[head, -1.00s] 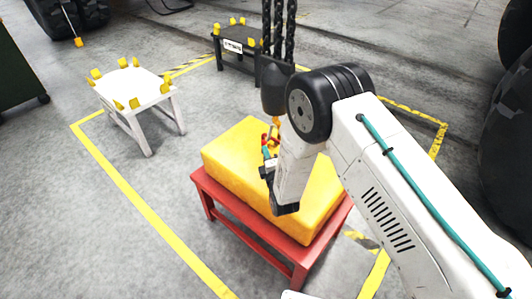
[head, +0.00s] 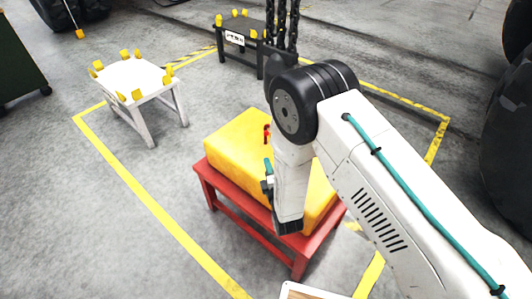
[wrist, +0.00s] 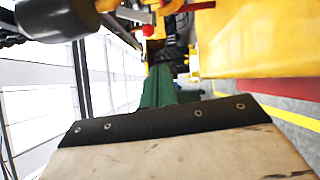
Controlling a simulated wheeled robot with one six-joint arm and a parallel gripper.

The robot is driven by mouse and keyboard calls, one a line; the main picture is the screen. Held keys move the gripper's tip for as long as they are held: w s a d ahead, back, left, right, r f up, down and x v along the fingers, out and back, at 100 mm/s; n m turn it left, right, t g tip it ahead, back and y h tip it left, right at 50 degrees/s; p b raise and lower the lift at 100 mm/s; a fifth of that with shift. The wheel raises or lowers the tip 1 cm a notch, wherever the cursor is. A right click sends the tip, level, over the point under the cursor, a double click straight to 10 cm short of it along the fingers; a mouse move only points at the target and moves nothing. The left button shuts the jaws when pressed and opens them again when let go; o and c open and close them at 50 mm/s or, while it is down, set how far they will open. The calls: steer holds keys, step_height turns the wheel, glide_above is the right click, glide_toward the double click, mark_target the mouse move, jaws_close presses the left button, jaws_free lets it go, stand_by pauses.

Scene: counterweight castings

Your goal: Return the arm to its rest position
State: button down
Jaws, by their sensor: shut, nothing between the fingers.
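My white arm with a black joint reaches in from the right of the head view, bent down in front of the yellow casting (head: 240,140). A red fitting (head: 267,132) stands on the casting's top. The casting also fills the upper right of the wrist view (wrist: 250,40).
Dark hoist chains (head: 281,25) hang behind my arm's joint; a dark hoist block (wrist: 55,18) shows at the wrist view's upper left. A white stand (head: 135,78) with yellow blocks is at left, a dark stand (head: 237,62) behind. Floor between the white and red stands is clear.

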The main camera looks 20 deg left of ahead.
steer(key=v, duration=0.4)
steer(key=shift+a+f, duration=0.1)
steer(key=shift+f, duration=0.05)
